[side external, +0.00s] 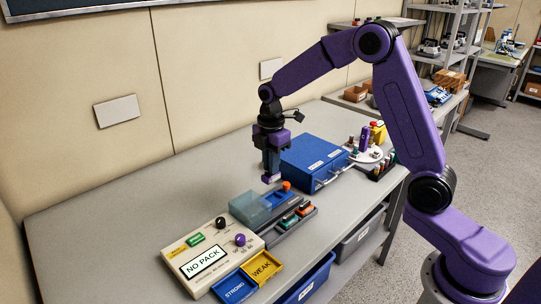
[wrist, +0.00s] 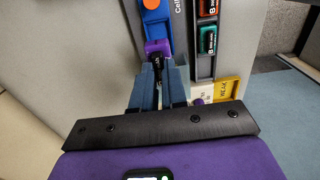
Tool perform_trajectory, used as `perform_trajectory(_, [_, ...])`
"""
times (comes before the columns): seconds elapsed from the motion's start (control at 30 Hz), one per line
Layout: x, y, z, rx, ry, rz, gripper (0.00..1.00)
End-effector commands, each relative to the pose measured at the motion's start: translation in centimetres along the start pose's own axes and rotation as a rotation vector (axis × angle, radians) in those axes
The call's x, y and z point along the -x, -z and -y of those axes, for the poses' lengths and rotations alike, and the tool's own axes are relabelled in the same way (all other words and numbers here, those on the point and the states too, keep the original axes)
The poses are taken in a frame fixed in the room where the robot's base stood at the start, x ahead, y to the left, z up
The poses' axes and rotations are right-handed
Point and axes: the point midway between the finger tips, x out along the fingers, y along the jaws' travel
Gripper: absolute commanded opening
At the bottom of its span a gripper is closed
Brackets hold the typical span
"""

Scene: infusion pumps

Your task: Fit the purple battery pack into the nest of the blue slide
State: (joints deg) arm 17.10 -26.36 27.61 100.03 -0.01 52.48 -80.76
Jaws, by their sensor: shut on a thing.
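My gripper (side external: 271,167) is shut on the purple battery pack (wrist: 158,47) and holds it upright above the bench. In the side view the pack's lower end (side external: 269,179) shows below the fingers. In the wrist view the pack is at the fingertips (wrist: 160,75), with a dark part between them. A blue-grey slide unit (wrist: 183,22) marked "Cell", with an orange piece and a blue part, lies just beyond the pack. In the side view it appears beside a translucent blue cover (side external: 250,207), with the orange knob (side external: 286,186) at its end. I cannot make out the nest itself.
A rack (side external: 298,217) of orange and green packs stands beside the slide unit. A beige tester (side external: 208,262) reading "NO PACK" and STRONG (side external: 234,287) and WEAK (side external: 262,267) trays are in front. The bench's left is clear.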

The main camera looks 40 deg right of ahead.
Motion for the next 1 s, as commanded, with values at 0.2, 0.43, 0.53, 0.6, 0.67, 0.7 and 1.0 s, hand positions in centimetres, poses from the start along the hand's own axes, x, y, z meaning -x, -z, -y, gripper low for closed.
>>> perform_trajectory(0.2, [-1.3, 0.0, 0.0, 0.0, -0.002, 0.0, 0.0])
perform_trajectory(0.43, [-3.0, 0.0, 0.0, -0.001, 0.001, 0.0, 0.0])
perform_trajectory(0.53, [-3.8, 0.0, 0.1, -0.001, 0.0, 0.0, 0.0])
perform_trajectory(0.6, [-4.4, 0.0, 0.0, 0.0, 0.001, 0.0, 0.0])
perform_trajectory(0.67, [-4.8, 0.0, 0.0, 0.0, -0.001, 0.0, 0.0])
perform_trajectory(0.7, [-5.0, 0.0, 0.0, 0.0, 0.0, 0.0, 0.0])
perform_trajectory(1.0, [-6.0, 0.0, 0.0, 0.0, -0.002, 0.0, 0.0])
